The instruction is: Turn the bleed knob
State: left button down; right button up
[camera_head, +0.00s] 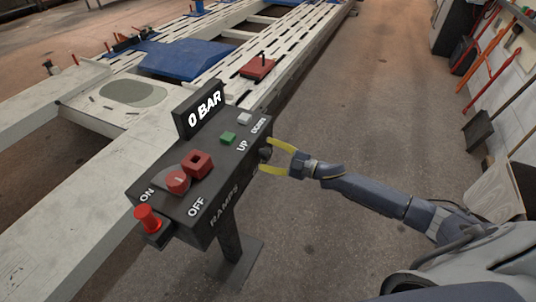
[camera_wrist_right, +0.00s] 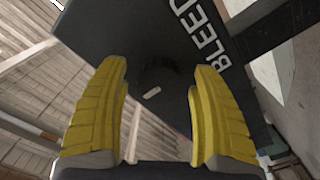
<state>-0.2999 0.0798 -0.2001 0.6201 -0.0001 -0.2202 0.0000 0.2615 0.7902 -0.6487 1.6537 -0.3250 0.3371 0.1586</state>
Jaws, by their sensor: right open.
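The bleed knob (camera_head: 265,154) is a small black knob on the side of the dark control box (camera_head: 213,150), near its right end. In the right wrist view the dark knob (camera_wrist_right: 158,76) with a pale mark sits between my fingers, beside the white word BLEED. My right gripper (camera_head: 270,155) is open, its yellow fingers on either side of the knob. It also shows in the right wrist view (camera_wrist_right: 163,90). Whether the fingers touch the knob I cannot tell. My left gripper is not in view.
The box carries a 0 BAR display (camera_head: 202,111), a red rotary switch (camera_head: 178,181), a red block (camera_head: 197,163), a red plunger (camera_head: 148,217), a green button (camera_head: 228,138) and a white button (camera_head: 244,118). Pale ramps (camera_head: 60,220) lie behind.

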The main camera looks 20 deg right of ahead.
jog(key=shift+d, duration=0.1)
jog(key=v, duration=1.2)
dwell(0.5)
